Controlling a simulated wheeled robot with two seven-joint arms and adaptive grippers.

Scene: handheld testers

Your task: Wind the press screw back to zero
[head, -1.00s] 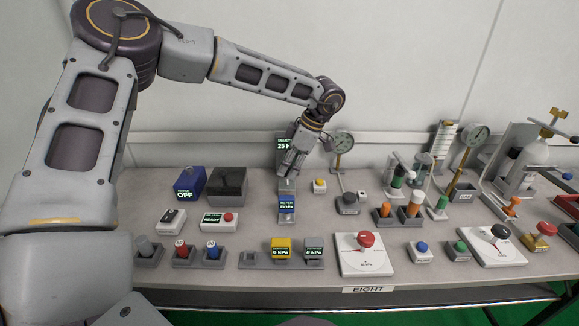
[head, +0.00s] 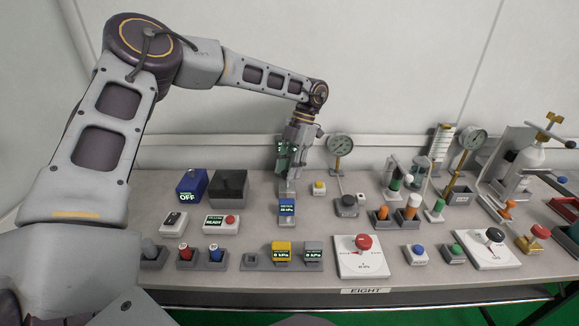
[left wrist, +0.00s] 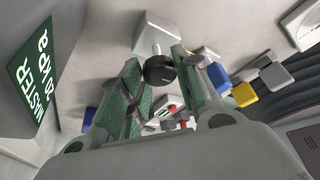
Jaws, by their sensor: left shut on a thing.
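My left gripper (head: 290,178) reaches down from above at the back middle of the bench, onto a small light-grey block (head: 287,187). The left wrist view shows a dark round knob (left wrist: 160,69) on a short pale stem from the light block (left wrist: 157,34). This appears to be the press screw. The gripper's green-padded fingers (left wrist: 157,60) lie on both sides of the knob and are shut on it. A display reading MASTER and a kPa value (left wrist: 36,75) stands beside it; the gripper partly hides this display in the head view. My right gripper is out of view.
A yellow button (head: 319,187) and a dial gauge (head: 340,146) stand close on the right. A dark open box (head: 229,186) is on the left. Several testers fill the front rows.

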